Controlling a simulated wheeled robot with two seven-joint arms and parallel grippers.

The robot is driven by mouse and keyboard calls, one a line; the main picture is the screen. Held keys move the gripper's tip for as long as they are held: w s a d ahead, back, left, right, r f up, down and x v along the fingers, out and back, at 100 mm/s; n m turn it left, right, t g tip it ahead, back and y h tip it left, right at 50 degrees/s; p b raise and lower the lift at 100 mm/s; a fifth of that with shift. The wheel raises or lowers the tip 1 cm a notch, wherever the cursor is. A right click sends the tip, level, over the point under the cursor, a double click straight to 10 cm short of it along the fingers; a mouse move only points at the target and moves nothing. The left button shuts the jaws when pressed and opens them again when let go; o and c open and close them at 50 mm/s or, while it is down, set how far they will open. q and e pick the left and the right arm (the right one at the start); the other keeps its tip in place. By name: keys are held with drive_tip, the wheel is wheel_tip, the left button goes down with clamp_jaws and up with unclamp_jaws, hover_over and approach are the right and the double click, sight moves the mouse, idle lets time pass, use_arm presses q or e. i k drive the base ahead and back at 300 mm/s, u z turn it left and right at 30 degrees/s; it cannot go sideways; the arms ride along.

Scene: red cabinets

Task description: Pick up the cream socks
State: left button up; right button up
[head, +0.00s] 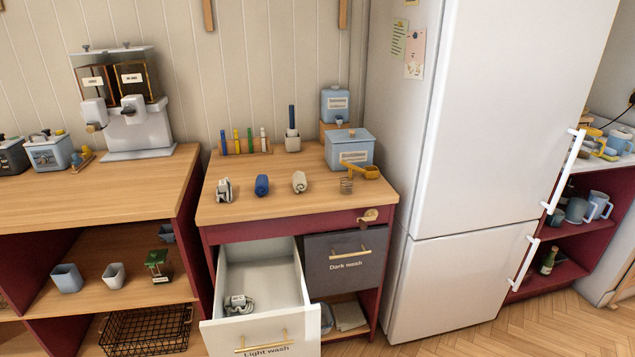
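A rolled cream bundle, which looks like the cream socks (299,182), lies on the wooden counter top (325,208) of the red cabinet. A rolled blue bundle (262,185) lies to its left, and a white and dark bundle (224,190) lies further left. All three are apart from each other. Neither of my grippers shows in the head view, and nothing touches the cream bundle.
The "Light wash" drawer (309,322) stands open, with a grey-white item (238,303) inside. The "Dark wash" drawer (345,265) is shut. A blue box (349,149) and a yellow scoop (361,171) stand right of the socks. A tall white fridge (465,180) bounds the right.

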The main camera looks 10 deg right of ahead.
sight(299, 181)
drive_tip(key=z, duration=1.6)
drive_tip(key=i, duration=1.9)
drive_tip(key=u, duration=3.1)
